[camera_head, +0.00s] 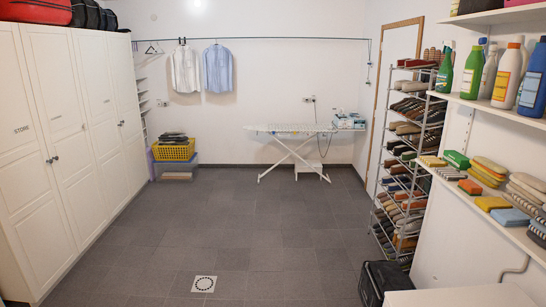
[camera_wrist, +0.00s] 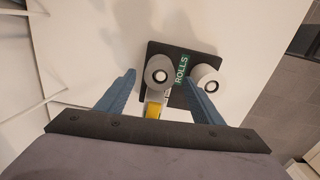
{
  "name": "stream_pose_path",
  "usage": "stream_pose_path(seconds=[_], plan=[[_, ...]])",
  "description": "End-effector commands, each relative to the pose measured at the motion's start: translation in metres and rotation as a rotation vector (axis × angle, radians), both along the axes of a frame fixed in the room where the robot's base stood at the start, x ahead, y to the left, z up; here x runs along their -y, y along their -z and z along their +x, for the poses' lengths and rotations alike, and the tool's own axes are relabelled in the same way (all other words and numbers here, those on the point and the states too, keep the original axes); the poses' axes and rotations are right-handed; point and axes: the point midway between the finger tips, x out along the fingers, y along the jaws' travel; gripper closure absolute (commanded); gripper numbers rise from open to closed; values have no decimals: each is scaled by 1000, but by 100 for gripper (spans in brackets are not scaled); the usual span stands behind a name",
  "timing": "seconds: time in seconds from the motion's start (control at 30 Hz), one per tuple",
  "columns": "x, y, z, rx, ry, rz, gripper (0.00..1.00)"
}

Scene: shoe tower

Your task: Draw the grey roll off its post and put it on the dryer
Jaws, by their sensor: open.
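In the wrist view, a grey roll (camera_wrist: 157,68) stands on a black base (camera_wrist: 204,50) marked ROLLS, a post end showing in its centre. It appears between the fingertips of my gripper (camera_wrist: 157,62). The gripper is open, with one blue finger to each side; I cannot tell how far above the roll it is. A whiter roll (camera_wrist: 208,80) stands on the same base, just right of the right finger. The head view shows neither rolls nor gripper. A white top (camera_head: 460,297) at its lower right edge may be the dryer; I cannot tell.
A small yellow thing (camera_wrist: 153,110) lies below the grey roll in the wrist view. In the head view, a tall shoe rack (camera_head: 410,150) and wall shelves (camera_head: 480,205) with bottles and brushes stand at right. A black case (camera_head: 383,280) is on the floor. The middle floor is clear.

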Motion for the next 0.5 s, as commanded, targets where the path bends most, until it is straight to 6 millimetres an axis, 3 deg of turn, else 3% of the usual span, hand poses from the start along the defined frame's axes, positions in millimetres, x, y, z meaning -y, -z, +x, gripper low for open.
stream_pose_path(seconds=[0.17, 0.4, 0.5], plan=[[0, 0, 0, 0, 0, 0, 41], [0, 0, 0, 0, 0, 0, 99], [0, 0, 0, 0, 0, 0, 100]])
